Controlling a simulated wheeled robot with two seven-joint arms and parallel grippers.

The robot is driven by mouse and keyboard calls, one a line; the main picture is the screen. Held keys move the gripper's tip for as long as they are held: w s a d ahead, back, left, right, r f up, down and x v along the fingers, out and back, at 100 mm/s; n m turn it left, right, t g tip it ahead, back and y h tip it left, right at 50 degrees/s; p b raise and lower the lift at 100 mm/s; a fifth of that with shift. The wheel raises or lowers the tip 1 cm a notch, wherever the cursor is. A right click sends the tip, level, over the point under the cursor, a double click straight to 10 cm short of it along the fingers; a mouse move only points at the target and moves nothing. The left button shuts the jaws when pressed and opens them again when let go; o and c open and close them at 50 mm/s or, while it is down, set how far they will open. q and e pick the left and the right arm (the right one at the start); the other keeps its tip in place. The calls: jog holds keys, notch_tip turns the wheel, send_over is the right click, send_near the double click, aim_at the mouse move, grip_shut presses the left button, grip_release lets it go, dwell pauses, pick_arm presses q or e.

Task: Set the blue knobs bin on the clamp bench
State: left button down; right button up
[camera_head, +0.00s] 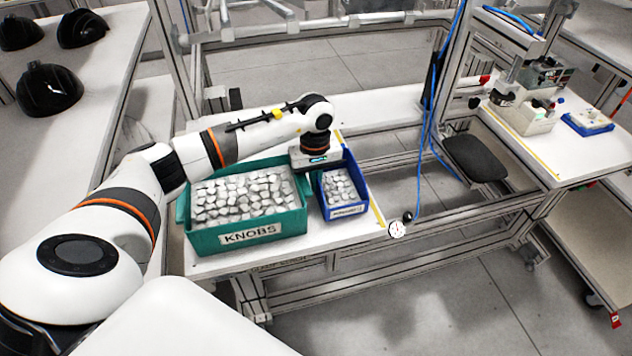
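A small blue bin (347,211) full of pale knob-like parts stands on the white bench in the middle; its front label is too small to read. A larger teal bin (250,234), labelled KNOBS and filled with similar parts, stands directly left of it. My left gripper (317,163) points down at the blue bin's back left, by the wall between the two bins. Its fingertips are hidden, so I cannot tell whether it is open or shut on the rim. My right gripper is not in view. A bench at the right (560,168) carries a clamp-like fixture (527,110).
A blue tray (588,123) sits right of the fixture. A dark seat (474,158) and hanging blue cables (428,130) are between the benches. Frame posts rise behind the bins. Black helmet shells (48,88) lie on the left table. The right bench's front left is clear.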

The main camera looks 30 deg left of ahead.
pick_arm(q)
jog(key=shift+f, duration=0.75)
jog(key=c, duration=1.9)
grip_release()
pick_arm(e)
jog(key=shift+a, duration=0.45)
